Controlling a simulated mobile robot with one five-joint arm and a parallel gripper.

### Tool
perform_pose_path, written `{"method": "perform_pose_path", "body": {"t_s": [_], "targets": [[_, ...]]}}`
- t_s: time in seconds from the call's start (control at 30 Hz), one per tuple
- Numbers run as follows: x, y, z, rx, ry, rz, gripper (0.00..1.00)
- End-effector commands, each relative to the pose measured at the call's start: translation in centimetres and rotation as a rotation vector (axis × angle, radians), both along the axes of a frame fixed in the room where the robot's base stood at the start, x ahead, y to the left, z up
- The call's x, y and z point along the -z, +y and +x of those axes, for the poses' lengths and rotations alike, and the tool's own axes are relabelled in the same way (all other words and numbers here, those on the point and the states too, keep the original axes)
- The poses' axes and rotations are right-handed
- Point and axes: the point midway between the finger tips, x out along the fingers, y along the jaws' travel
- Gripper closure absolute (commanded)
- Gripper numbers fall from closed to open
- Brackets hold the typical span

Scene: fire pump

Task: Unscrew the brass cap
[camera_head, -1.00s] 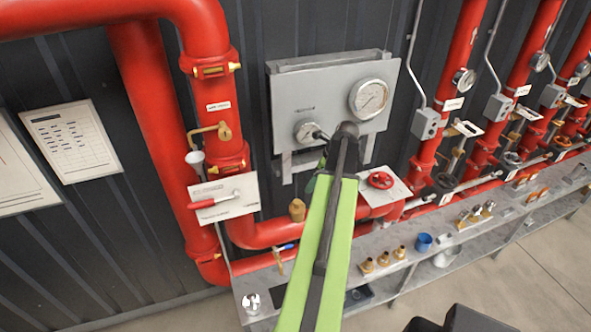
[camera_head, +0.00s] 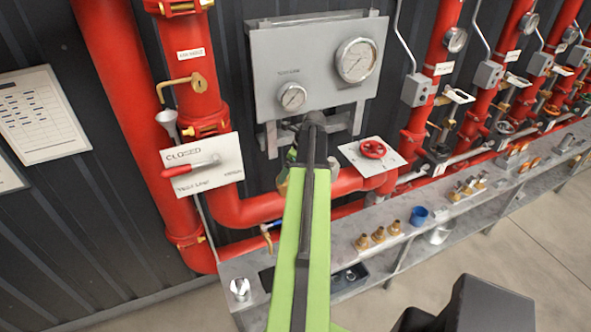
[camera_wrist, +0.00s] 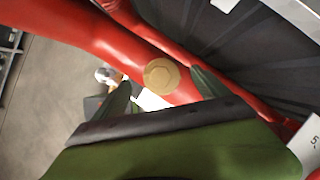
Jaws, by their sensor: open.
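The brass cap (camera_wrist: 160,76) shows in the wrist view as a round, tan-gold top with a raised middle, on the red pipe (camera_wrist: 110,52). My gripper (camera_wrist: 164,92) has its two dark green fingers spread, one on each side below the cap in the picture. The cap lies just beyond the gap between the fingertips, with nothing held. I cannot tell how far the tips are from it in depth. In the head view my green arm hides most of the cap, and the gripper is barely visible there.
A grey gauge panel (camera_head: 316,62) is on the wall behind. A red handwheel (camera_head: 373,149) is right of my arm. A red lever on a "CLOSED" plate (camera_head: 203,178) is to the left. A grey shelf (camera_head: 408,228) holds brass fittings (camera_head: 378,235) and a blue cup (camera_head: 418,216).

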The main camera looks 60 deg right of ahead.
Motion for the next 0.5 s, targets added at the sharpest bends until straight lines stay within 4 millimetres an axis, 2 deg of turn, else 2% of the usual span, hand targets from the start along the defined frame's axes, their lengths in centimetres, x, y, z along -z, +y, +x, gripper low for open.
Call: {"method": "perform_pose_path", "body": {"t_s": [0.03, 0.13, 0.43, 0.5], "targets": [[2.0, 0.0, 0.4, -0.001, 0.0, 0.0, 0.15], [3.0, 0.1, 1.0, -0.001, 0.0, 0.0, 0.15], [2.9, 0.2, 1.3, -0.001, 0.0, 0.0, 0.15], [2.9, 0.2, 1.3, -0.001, 0.0, 0.001, 0.21]]}}
